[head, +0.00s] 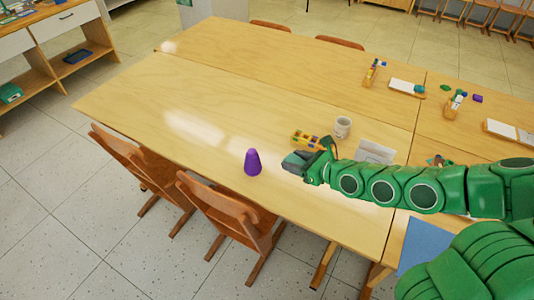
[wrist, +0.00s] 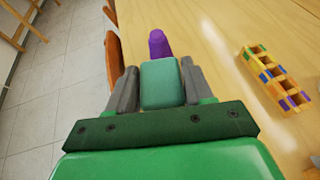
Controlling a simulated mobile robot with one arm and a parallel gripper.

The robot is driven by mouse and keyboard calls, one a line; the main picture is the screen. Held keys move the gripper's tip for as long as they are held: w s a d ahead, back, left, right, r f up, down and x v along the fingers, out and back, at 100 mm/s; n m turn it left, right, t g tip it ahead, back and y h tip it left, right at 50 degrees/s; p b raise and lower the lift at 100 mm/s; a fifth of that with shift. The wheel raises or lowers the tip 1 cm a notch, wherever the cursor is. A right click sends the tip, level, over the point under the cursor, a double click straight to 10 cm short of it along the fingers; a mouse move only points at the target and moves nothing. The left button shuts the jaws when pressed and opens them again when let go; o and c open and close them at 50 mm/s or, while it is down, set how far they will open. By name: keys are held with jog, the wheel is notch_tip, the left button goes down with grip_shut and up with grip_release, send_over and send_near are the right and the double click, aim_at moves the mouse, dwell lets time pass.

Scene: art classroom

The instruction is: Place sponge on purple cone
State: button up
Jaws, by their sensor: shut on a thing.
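The purple cone (head: 253,162) stands upright on the wooden table near its front edge. It also shows in the wrist view (wrist: 158,44), just beyond the gripper, with its lower part hidden. My gripper (head: 292,161) is to the right of the cone in the head view and apart from it. In the wrist view, the gripper (wrist: 160,82) is shut on a green block-shaped sponge (wrist: 161,82), with a grey finger on each side of it. In the head view the sponge cannot be told clearly from the fingers.
A yellow holder with coloured blocks (wrist: 274,78) lies right of the gripper. Wooden chairs (head: 225,212) line the table's front edge. The table's left part is clear.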

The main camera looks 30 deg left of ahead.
jog(key=s+a+r+n+g, duration=0.2)
jog(key=s+a+r+g, duration=0.1)
jog(key=s+a+r, duration=0.5)
send_over(253, 152)
jog(key=f, duration=0.8)
jog(key=shift+s+d, duration=0.25)
jog(key=shift+d, duration=0.1)
jog(key=shift+w+a+f, duration=0.15)
jog(key=shift+a+f, duration=0.05)
jog(key=shift+f, duration=0.2)
jog(key=shift+w+a+f, duration=0.15)
jog(key=shift+f, duration=1.45)
jog(key=shift+f, duration=0.15)
jog(key=o, duration=1)
